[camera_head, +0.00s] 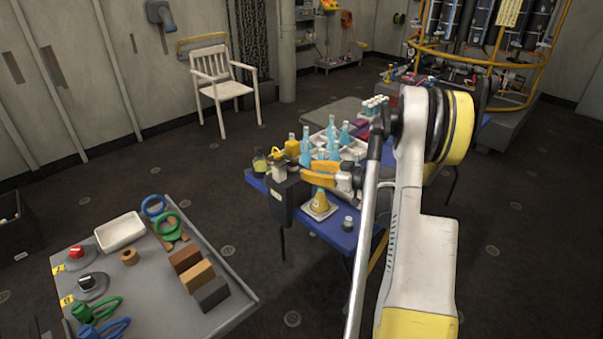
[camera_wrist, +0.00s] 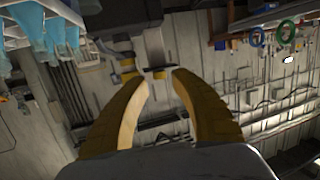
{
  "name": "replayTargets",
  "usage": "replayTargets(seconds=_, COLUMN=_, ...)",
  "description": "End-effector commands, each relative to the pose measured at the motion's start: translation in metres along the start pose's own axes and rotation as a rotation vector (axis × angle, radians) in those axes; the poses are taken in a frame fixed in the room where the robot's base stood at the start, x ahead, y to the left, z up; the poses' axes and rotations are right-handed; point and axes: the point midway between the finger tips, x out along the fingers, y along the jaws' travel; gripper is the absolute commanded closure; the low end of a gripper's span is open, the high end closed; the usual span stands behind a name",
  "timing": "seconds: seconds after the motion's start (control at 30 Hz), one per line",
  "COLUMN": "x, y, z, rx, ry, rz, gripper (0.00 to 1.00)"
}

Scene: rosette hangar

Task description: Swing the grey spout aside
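A dark grey box-shaped fixture (camera_head: 288,198) stands at the near left corner of the blue table (camera_head: 335,232). A small pale part and a yellow piece sit above its left end. In the wrist view, a grey body (camera_wrist: 125,12) is at the top, with a lighter grey piece (camera_wrist: 153,45) reaching down from it. I cannot tell for sure which part is the grey spout. My gripper (camera_head: 309,172) is just right of the fixture, above the table. Its yellow fingers (camera_wrist: 159,80) are open with nothing between them. Contact with the fixture cannot be made out.
Blue bottles (camera_head: 332,140) and a white rack stand close behind my gripper. A yellow flask (camera_head: 320,200) is on a small tray below it. A grey bench (camera_head: 150,290) with blocks, rings and knobs is at the lower left. Dark floor separates bench and table.

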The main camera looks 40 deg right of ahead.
Motion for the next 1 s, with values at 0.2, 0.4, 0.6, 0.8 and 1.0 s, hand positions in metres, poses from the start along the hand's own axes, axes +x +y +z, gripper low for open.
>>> replayTargets(seconds=0.2, x=-0.045, y=0.05, z=0.06, rx=-0.124, ry=0.162, rz=0.085, gripper=0.7)
replayTargets(seconds=0.4, x=-0.051, y=0.058, z=0.071, rx=-0.161, ry=0.2, rz=0.107, gripper=0.7)
replayTargets(seconds=0.6, x=-0.017, y=0.059, z=0.066, rx=-0.16, ry=0.199, rz=0.105, gripper=0.7)
replayTargets(seconds=0.8, x=0.021, y=0.063, z=0.058, rx=-0.159, ry=0.198, rz=0.105, gripper=0.7)
replayTargets(seconds=1.0, x=0.044, y=0.066, z=0.051, rx=-0.158, ry=0.198, rz=0.106, gripper=0.7)
